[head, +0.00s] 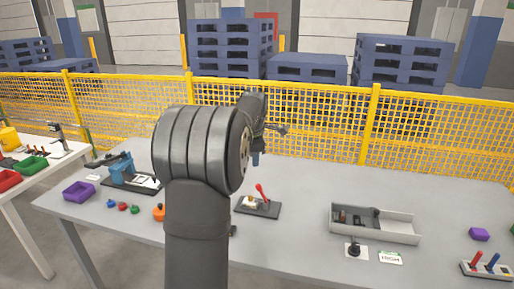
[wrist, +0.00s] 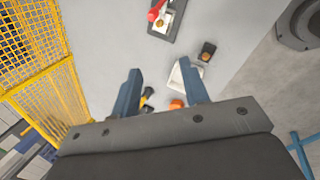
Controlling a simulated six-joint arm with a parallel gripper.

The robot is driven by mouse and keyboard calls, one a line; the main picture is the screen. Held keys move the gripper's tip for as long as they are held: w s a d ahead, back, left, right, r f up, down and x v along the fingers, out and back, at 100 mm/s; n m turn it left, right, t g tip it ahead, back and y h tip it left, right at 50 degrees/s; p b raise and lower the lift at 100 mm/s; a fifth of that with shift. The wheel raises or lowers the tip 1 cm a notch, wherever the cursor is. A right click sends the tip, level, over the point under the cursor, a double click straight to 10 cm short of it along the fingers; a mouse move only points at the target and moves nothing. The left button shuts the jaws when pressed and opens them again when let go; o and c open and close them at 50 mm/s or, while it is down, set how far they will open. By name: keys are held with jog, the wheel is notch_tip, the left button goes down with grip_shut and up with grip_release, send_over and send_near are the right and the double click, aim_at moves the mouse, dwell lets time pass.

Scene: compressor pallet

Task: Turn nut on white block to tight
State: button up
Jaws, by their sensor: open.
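A small white block (head: 250,203) with a brass-coloured nut on top sits on a dark base plate (head: 270,210) beside a red lever (head: 262,192). In the wrist view the white block (wrist: 169,17) is at the top edge, with the red lever (wrist: 154,13) to its left. My gripper (wrist: 160,68) is open, with two blue fingers and nothing between them. In the head view my gripper (head: 256,158) is mostly hidden behind my arm, above the table and apart from the block. How tight the nut is cannot be told.
A grey tray (head: 400,228) with dark parts stands right of the base plate. A blue vise-like device (head: 120,168) and a purple bin (head: 78,191) are at the left. A yellow mesh fence (head: 320,130) runs behind the table.

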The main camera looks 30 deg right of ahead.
jog(key=shift+s+d+r+m+t, duration=0.1)
jog(key=shift+s+r+m, duration=0.2)
jog(key=shift+r+m, duration=0.3)
jog(key=shift+s+r+m+t, duration=0.1)
jog(key=shift+s+r+m, duration=0.25)
jog(key=shift+r+m, duration=0.25)
jog(key=shift+s+d+r+m+t, duration=0.1)
jog(key=shift+s+r+m, duration=0.3)
jog(key=shift+m, duration=0.3)
jog(key=shift+w, duration=0.1)
jog(key=n+h, duration=1.1)
send_near(249, 198)
jog(key=x, duration=0.8)
jog(key=shift+w+d, duration=0.1)
jog(key=shift+d, duration=0.05)
